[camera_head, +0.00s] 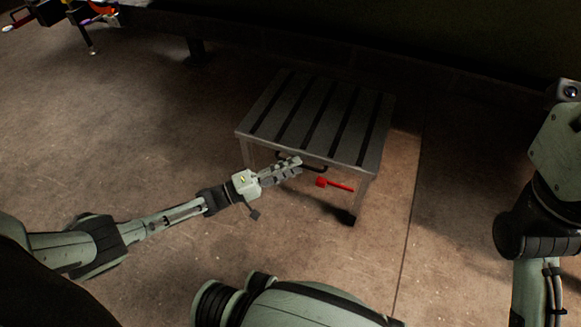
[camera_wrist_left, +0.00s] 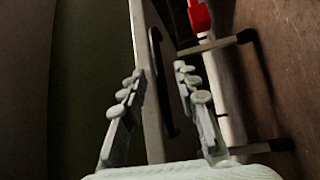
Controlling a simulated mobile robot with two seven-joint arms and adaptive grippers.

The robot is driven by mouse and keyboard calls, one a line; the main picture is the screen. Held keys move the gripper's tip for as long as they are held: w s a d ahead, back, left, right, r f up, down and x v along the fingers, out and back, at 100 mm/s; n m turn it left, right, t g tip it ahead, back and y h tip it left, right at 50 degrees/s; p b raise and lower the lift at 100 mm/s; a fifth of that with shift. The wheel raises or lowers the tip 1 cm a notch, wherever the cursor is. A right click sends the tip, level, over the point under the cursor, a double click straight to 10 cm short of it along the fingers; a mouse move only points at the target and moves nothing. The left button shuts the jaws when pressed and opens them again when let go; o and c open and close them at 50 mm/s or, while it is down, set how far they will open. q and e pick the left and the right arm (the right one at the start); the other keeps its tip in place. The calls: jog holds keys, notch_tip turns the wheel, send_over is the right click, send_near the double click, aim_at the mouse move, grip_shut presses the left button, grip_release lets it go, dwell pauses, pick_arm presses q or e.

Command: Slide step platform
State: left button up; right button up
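The step platform (camera_head: 318,118) is a low metal step with a slatted top and legs. It stands upright on the floor in the middle of the head view. A dark handle (camera_head: 316,165) is on its near side; the handle also shows in the left wrist view (camera_wrist_left: 157,60). My left gripper (camera_head: 292,167) is at the platform's near side, by the handle. In the left wrist view its fingers (camera_wrist_left: 159,80) are apart, with the handle in line between them. I cannot tell whether they touch it. My right gripper is out of view.
A red tool (camera_head: 338,185) shows near the platform's near right leg, also in the left wrist view (camera_wrist_left: 199,16). A dark stand with colored items (camera_head: 70,14) is at the upper left. The floor (camera_head: 130,130) left of the platform is clear.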

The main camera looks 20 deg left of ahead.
pick_arm(q)
jog(key=shift+c, duration=0.6)
grip_shut()
jog(key=shift+s, duration=0.1)
